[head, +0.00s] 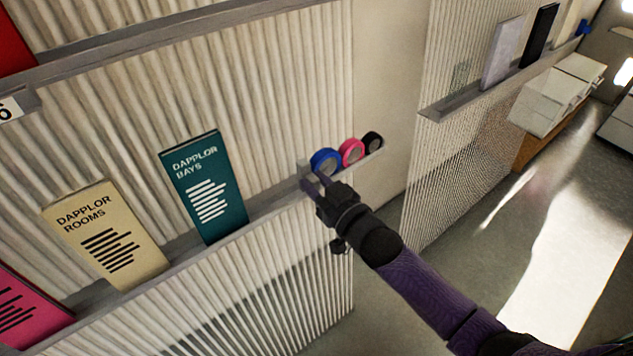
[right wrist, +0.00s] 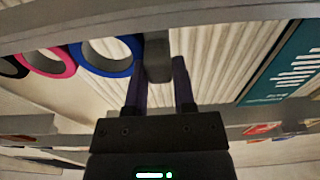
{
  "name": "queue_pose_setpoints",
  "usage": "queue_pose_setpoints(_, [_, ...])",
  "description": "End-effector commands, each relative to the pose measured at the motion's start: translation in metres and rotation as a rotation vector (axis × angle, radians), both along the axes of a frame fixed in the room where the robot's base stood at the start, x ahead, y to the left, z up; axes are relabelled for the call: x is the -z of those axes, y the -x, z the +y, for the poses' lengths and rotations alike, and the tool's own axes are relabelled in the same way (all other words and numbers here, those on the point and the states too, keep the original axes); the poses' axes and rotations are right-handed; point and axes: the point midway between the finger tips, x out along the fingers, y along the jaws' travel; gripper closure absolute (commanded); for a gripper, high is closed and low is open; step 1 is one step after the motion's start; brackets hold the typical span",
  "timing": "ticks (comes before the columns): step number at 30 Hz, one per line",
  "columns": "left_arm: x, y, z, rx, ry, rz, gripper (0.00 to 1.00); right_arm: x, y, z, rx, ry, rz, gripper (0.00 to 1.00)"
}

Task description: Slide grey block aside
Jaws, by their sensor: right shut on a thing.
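The small grey block (head: 304,167) sits on the narrow grey wall ledge (head: 272,213), between the teal board and the blue ring. My right gripper (head: 314,185) reaches it from the front right and partly covers it. In the right wrist view, the grey block (right wrist: 158,58) stands between the two dark fingers of my right gripper (right wrist: 159,80), which is shut on it. My left gripper is not in view.
A blue ring (head: 313,160), a pink ring (head: 351,146) and a black ring (head: 372,137) stand right of the block. A teal board (head: 222,212) and a cream board (head: 139,265) lean to its left, with free ledge between block and teal board.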

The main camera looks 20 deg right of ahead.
Motion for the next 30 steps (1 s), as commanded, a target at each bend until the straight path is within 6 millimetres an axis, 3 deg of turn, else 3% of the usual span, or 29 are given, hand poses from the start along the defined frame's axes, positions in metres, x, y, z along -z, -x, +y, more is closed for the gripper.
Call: queue_pose_setpoints(30, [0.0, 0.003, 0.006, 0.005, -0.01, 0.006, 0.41, 0.0, 0.0, 0.0, 0.0, 0.0, 0.0, 1.0])
